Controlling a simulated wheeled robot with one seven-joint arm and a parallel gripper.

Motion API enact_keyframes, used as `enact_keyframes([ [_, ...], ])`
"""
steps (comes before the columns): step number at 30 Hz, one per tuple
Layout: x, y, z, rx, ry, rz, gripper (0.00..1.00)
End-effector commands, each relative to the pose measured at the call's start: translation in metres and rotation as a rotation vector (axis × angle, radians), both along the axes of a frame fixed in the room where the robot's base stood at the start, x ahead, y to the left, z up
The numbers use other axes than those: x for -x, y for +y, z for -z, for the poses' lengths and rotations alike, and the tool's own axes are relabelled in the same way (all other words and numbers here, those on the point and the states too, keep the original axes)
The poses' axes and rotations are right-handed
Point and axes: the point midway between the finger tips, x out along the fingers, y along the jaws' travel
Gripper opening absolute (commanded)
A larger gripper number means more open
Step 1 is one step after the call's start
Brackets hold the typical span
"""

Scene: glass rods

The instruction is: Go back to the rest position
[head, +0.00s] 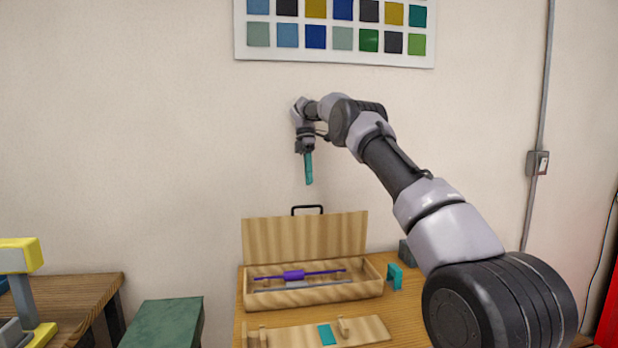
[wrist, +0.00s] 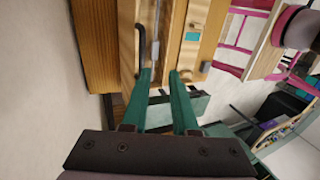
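My gripper (head: 308,182) hangs fingers down in front of the wall, high above the open wooden case (head: 310,297). Its teal fingers show apart in the wrist view (wrist: 159,73), with nothing held between them. In the head view the fingers overlap into one strip. A thin rod with a purple sleeve (head: 293,275) lies in the case, with a grey strip (head: 320,284) beside it. The case lid (head: 305,237) stands up behind, with a dark handle (head: 307,208) above it.
A wooden board (head: 285,338) with upright pegs and a teal patch (head: 326,335) lies in front of the case. A teal bracket (head: 395,276) stands right of it on the table. A green block (head: 165,320) and a yellow-topped device (head: 20,255) are at left. The air around my gripper is clear.

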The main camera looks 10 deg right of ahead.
Motion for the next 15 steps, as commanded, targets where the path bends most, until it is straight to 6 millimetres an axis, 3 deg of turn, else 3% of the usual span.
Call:
enact_keyframes([
  [10, 0.001, -0.001, -0.004, 0.004, -0.004, 0.006, 0.27],
  [15, 0.016, -0.008, -0.037, 0.042, -0.045, 0.07, 0.27],
])
